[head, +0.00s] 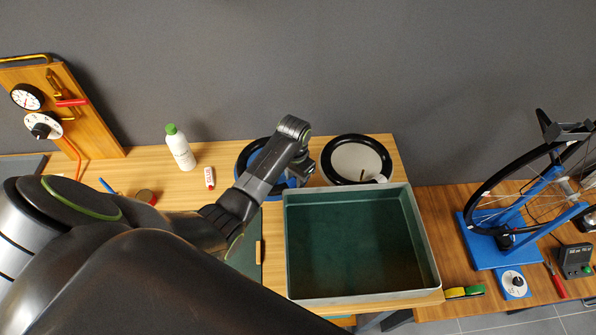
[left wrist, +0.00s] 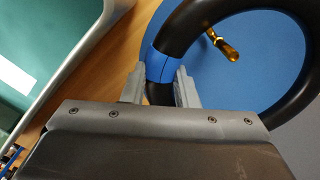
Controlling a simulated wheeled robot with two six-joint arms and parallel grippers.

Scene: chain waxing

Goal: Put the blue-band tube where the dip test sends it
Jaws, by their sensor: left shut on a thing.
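The blue-band tube (head: 245,157) is a black ring on a round blue surface (head: 256,156), partly hidden behind my left arm in the head view. In the left wrist view the tube (left wrist: 265,110) shows its blue band (left wrist: 165,55) and a brass valve (left wrist: 226,46). My left gripper (left wrist: 158,72) is shut on the tube at the band; it also shows in the head view (head: 300,172). A second black tube (head: 331,158) lies on a white round surface (head: 357,160) to the right. A grey-rimmed, dark green tank (head: 292,250) stands in front; I cannot tell its water level.
A green-capped bottle (head: 180,150) and a small white and red tube (head: 209,178) stand left of the blue surface. A gauge board (head: 85,110) is at far left. A wheel on a blue stand (head: 490,252) occupies the right bench. The tank's rim is close to the gripper.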

